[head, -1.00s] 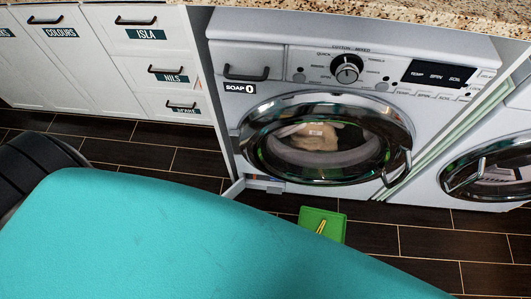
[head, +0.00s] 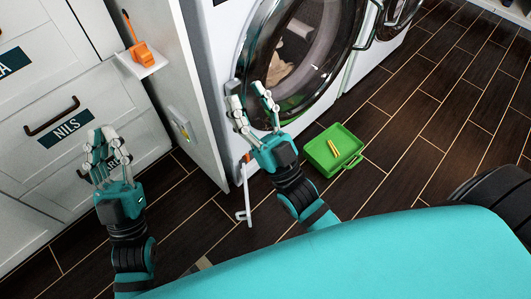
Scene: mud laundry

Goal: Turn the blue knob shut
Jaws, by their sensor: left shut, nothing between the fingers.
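I see no blue knob in the head view. My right gripper (head: 250,95) is in front of the lower left of the washing machine (head: 227,60), with its two fingers spread and nothing visible between them. Just below it, a small orange part (head: 246,158) and a white hose-like piece (head: 243,195) show low at the machine's corner. The gripper and its arm hide part of the machine's lower front. My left gripper (head: 102,150) is shut and empty in front of the white drawers, beside the NILS label (head: 70,129).
A green tray (head: 318,150) with a yellow item lies on the dark floor, right of my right arm. An orange tool (head: 146,55) stands on a small white ledge (head: 150,66). A second machine (head: 398,12) stands further right.

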